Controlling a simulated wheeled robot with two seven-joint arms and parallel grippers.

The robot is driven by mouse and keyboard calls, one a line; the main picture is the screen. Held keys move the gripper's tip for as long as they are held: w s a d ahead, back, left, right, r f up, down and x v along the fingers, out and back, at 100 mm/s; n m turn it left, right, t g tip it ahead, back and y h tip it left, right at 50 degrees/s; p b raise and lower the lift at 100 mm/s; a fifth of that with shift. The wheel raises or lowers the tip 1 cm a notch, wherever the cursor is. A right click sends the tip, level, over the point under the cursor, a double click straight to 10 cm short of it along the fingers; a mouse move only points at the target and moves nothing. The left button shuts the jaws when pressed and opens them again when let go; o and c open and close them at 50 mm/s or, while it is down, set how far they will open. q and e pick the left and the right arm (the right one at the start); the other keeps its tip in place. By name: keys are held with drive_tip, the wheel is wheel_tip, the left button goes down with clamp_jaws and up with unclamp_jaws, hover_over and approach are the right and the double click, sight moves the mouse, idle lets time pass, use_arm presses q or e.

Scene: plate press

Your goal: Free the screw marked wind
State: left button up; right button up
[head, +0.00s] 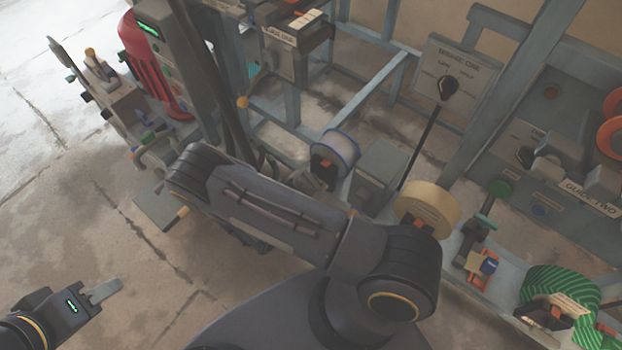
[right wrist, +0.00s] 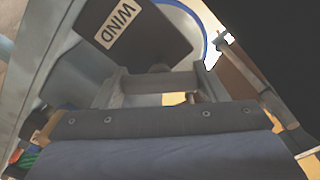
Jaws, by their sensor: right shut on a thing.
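In the right wrist view a dark block with a white label reading WIND (right wrist: 122,26) is close beyond my right gripper (right wrist: 156,78). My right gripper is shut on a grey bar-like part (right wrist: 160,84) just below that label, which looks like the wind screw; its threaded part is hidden. In the head view my right forearm covers this gripper and the screw. A pale spool with a blue rim (head: 342,147) shows just beyond the forearm, and its blue rim is behind the WIND block in the wrist view. My left gripper (head: 105,290) is over bare floor, empty, its jaw gap unclear.
A plate marked brake one (head: 455,82) with a black knob stands at the back. A tan roll (head: 428,203), a green striped roll (head: 562,292) and a block marked guide two (head: 592,195) are at the right. The lower-left floor is clear.

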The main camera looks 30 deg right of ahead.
drive_tip(key=shift+n, duration=0.5)
drive_tip(key=o, duration=1)
drive_tip(key=shift+a, duration=0.1)
drive_tip(key=v, duration=0.7)
drive_tip(key=shift+s+a+p, duration=0.15)
drive_tip(key=shift+a+p, duration=0.15)
drive_tip(key=shift+p, duration=0.05)
